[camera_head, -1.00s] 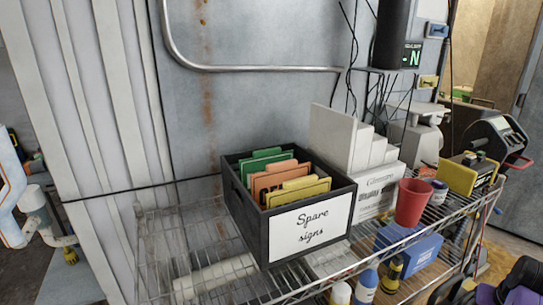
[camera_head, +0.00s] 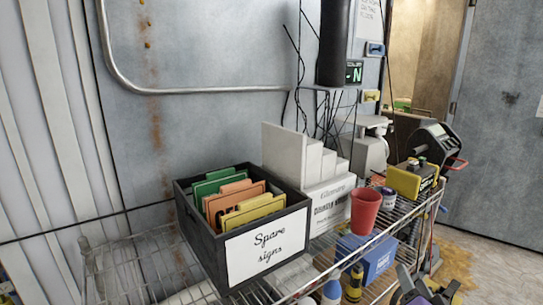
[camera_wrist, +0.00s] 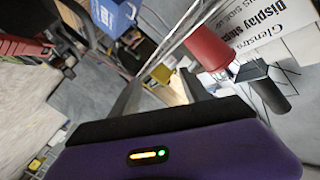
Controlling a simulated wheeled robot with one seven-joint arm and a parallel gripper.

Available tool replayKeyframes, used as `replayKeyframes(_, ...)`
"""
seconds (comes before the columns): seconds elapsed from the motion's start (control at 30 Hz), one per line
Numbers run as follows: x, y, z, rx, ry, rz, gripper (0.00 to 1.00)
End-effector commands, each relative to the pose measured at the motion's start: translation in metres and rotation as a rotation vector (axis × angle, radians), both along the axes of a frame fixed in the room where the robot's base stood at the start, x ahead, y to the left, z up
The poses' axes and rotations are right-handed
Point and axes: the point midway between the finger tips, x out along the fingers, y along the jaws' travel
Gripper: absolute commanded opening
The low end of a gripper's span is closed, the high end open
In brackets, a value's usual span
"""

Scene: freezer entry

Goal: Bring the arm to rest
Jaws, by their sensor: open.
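My gripper shows in the wrist view (camera_wrist: 160,88) as two grey fingers standing apart above its purple body, with nothing held between them. In the head view, a dark and purple part of my arm shows at the bottom right edge. In the wrist view, the gripper is near the wire shelf, with a red cup (camera_wrist: 205,48) beyond the fingers. The same cup (camera_head: 365,212) stands on the shelf in the head view.
The wire shelf (camera_head: 125,255) holds a black "Spare signs" crate (camera_head: 188,228), a white box (camera_head: 330,205) and a yellow device (camera_head: 405,182). A blue box (camera_head: 378,260) sits lower. Open floor (camera_head: 505,250) lies to the right.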

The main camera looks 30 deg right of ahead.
Motion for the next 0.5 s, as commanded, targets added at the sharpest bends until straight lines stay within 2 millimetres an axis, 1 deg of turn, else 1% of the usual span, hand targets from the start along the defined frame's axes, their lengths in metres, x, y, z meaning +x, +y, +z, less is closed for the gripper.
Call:
replayKeyframes(0.03, -0.005, 0.027, -0.004, -0.082, 0.047, 0.063, 0.54)
replayKeyframes(0.07, -0.007, 0.042, -0.003, -0.137, 0.07, 0.096, 0.54)
replayKeyframes(0.1, -0.011, 0.062, -0.003, -0.205, 0.098, 0.142, 0.54)
replayKeyframes(0.17, -0.018, 0.092, -0.002, -0.301, 0.132, 0.206, 0.54)
replayKeyframes(0.2, -0.024, 0.111, -0.002, -0.359, 0.153, 0.246, 0.54)
replayKeyframes(0.27, -0.034, 0.14, -0.001, -0.439, 0.176, 0.303, 0.54)
replayKeyframes(0.3, -0.042, 0.159, 0.0, -0.488, 0.188, 0.34, 0.54)
replayKeyframes(0.37, -0.054, 0.186, 0.001, -0.554, 0.203, 0.39, 0.54)
replayKeyframes(0.4, -0.063, 0.203, 0.002, -0.591, 0.21, 0.422, 0.54)
replayKeyframes(0.47, -0.078, 0.227, 0.004, -0.638, 0.219, 0.467, 0.54)
replayKeyframes(0.5, -0.089, 0.243, 0.006, -0.663, 0.222, 0.496, 0.54)
